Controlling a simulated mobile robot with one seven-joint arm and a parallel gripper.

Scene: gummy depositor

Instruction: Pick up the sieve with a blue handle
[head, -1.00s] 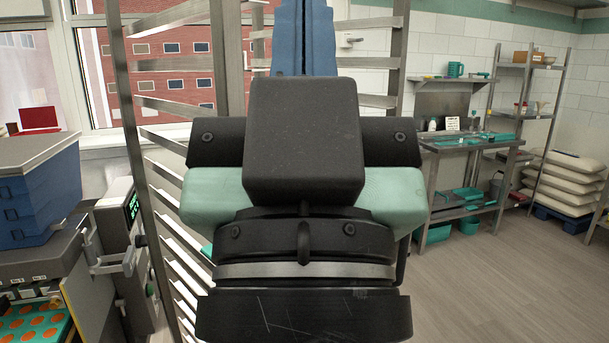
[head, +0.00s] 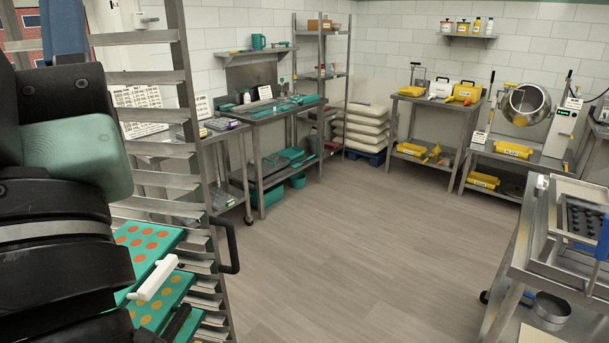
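A round metal pan-like item (head: 552,307) lies low on the steel cart at the lower right. It may be the sieve. My arm fills the left edge of the view, far from that cart. My gripper's fingers cannot be made out.
The steel cart (head: 510,270) at right carries a tray with dark moulds (head: 585,222). A tall rack (head: 190,160) with teal trays (head: 150,245) stands close at left. Workbenches (head: 270,112) line the back walls. The wooden floor between is clear.

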